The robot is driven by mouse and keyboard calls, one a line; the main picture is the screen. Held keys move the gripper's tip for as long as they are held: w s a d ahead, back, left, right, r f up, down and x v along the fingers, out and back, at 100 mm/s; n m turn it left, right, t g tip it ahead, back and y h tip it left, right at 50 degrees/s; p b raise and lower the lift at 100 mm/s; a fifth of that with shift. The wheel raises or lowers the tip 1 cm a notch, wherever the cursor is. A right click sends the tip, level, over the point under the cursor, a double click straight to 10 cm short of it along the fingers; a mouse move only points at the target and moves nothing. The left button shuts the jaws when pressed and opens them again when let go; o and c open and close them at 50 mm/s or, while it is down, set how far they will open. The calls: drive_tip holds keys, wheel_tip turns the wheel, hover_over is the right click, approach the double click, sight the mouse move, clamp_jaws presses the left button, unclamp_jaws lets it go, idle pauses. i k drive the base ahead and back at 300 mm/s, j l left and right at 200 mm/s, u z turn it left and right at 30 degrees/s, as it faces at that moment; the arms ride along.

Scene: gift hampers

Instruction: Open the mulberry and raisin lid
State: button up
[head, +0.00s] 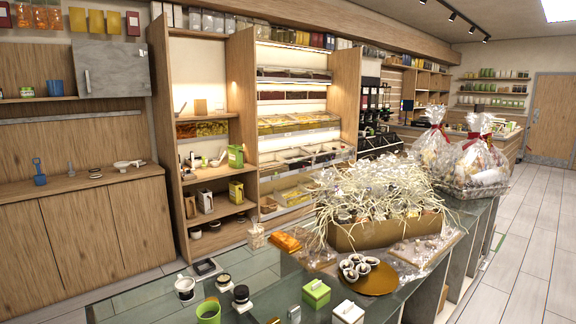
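My gripper is not in view. No label naming mulberry and raisin can be read, so I cannot tell which lid is meant. A lit wooden shelf unit behind the counter holds rows of food bins: a top row (293,74), a row with dark red contents (290,95), a yellow row (297,123) and a lower row of pale and dark contents (312,153). Slanted bins (293,196) stand near the floor. Whether any bin's lid is open is too small to tell. Lidded boxes on the counter are green (316,293) and whitish (347,313).
The glass counter (262,287) fills the foreground and stands between me and the shelves. Wrapped hampers (478,165) stand behind. Tiled floor (532,240) is clear at right.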

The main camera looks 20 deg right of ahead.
sight(289, 161)
drive_tip(key=i+l+z, duration=0.95)
drive_tip(key=i+z, duration=0.15)
drive_tip(key=i+l+z, duration=0.15)
drive_tip(key=i+z, duration=0.35)
drive_tip(key=i+j+z, duration=0.1)
drive_tip(key=i+z, duration=0.45)
drive_tip(key=i, duration=6.95)
drive_tip(key=i+u, duration=0.35)
drive_tip(key=i, duration=0.25)
drive_tip(key=i+u, duration=0.3)
drive_tip(key=i, duration=0.3)
drive_tip(key=i+l+u, duration=0.35)
drive_tip(key=i, duration=0.2)
drive_tip(key=i+j+u, duration=0.25)
drive_tip(key=i+u, duration=0.2)
drive_tip(key=i, duration=0.15)
drive_tip(key=i+j+u, duration=0.1)
drive_tip(key=i+u, duration=0.35)
drive_tip(key=i+l+u, duration=0.2)
drive_tip(key=i+u, duration=0.3)
drive_tip(key=i, duration=0.2)
